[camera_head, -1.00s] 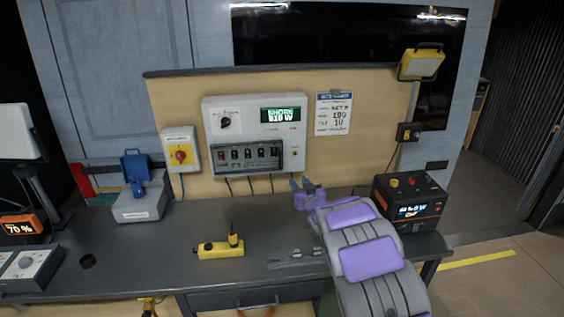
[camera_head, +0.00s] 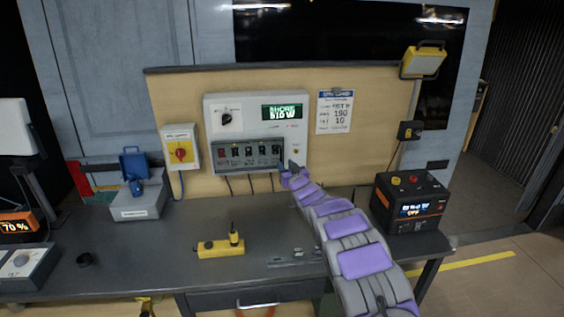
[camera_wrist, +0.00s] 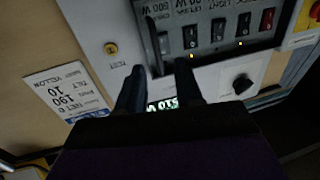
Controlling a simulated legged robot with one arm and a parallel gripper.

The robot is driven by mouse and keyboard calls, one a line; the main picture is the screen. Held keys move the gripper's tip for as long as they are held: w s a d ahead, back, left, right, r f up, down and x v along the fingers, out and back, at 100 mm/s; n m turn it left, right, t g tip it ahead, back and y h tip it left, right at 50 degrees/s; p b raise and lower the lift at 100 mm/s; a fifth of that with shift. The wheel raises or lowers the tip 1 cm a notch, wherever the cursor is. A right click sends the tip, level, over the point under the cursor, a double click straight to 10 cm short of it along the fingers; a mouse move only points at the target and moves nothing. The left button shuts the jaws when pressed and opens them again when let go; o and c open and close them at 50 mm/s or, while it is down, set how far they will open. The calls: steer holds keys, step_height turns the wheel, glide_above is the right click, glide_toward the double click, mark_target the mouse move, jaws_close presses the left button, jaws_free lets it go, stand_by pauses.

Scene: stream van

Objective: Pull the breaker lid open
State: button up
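The breaker panel (camera_head: 210,112) is a pale box on the wooden backboard. Its lower part holds a row of dark switches behind a dark-framed breaker lid (camera_head: 221,158), which looks closed. In the wrist view the panel appears upside down, with the lid's dark frame (camera_wrist: 150,45) running beside the switches (camera_wrist: 191,37). My gripper (camera_head: 292,166) is raised at the panel's lower right corner. Whether a finger touches the lid cannot be told.
A black power unit (camera_head: 410,203) and a yellow device (camera_head: 221,248) stand on the bench (camera_head: 150,260).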

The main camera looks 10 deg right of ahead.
mark_target(281, 158)
steer(key=w, duration=0.3)
steer(key=shift+a, duration=0.1)
steer(key=shift+w+a+f, duration=0.1)
steer(key=shift+w+a, duration=0.05)
steer(key=shift+w, duration=0.65)
steer(key=shift+w+a, duration=0.2)
steer(key=shift+w, duration=0.2)
steer(key=shift+d, duration=0.2)
steer(key=shift+c, duration=0.5)
steer(key=shift+a, duration=0.1)
jaws_close()
